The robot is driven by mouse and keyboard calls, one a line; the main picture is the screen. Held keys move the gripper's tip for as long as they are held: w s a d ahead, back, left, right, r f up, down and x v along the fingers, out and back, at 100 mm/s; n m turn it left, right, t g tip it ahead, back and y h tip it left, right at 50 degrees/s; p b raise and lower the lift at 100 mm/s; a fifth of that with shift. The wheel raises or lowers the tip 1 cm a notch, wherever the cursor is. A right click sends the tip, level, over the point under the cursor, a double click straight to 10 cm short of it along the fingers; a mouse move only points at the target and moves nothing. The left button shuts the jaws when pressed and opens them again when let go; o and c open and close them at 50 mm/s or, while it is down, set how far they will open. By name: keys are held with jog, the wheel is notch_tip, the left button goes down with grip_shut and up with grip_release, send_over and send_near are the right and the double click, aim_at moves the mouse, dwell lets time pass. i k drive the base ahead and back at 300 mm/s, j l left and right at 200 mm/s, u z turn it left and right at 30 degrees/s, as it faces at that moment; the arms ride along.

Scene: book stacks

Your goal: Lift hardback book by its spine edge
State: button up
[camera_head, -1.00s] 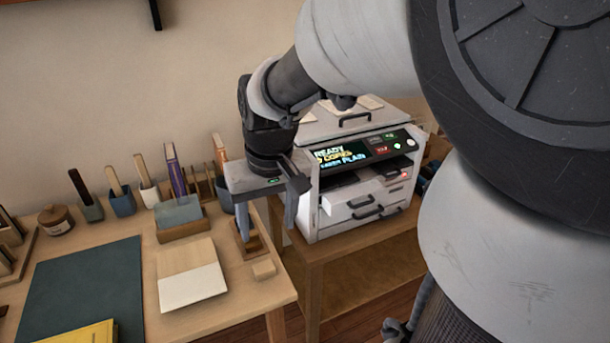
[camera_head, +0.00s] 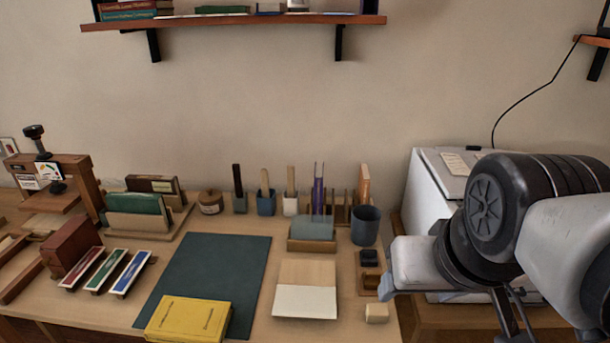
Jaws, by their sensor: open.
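A yellow hardback book (camera_head: 188,320) lies flat at the table's front edge, on the near part of a dark green mat (camera_head: 215,262). Its lower edge is cut off by the frame, and I cannot tell for sure which side is its spine. My gripper (camera_head: 447,308) is at the right, beyond the table's right end and well apart from the book. It is open, and nothing shows between its fingers. Part of it is hidden by my arm.
Slim upright books (camera_head: 318,190) and tool cups stand along the back. A board with a white sheet (camera_head: 305,300) lies right of the mat. Coloured strips (camera_head: 105,270) and a press (camera_head: 55,180) are left. A white machine (camera_head: 428,195) stands behind my arm.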

aim_at(175, 319)
jog(key=u, duration=0.4)
jog(key=j+u, duration=0.15)
jog(key=u, duration=0.2)
jog(key=k+j+u, duration=0.1)
jog(key=u, duration=0.3)
jog(key=i+u, duration=0.3)
jog(key=i+j+z, duration=0.25)
jog(key=j+z, duration=0.25)
jog(key=j, duration=0.2)
jog(key=i+j+z, duration=0.25)
jog(key=j, duration=0.15)
jog(key=j+z, duration=0.2)
jog(key=j, duration=0.25)
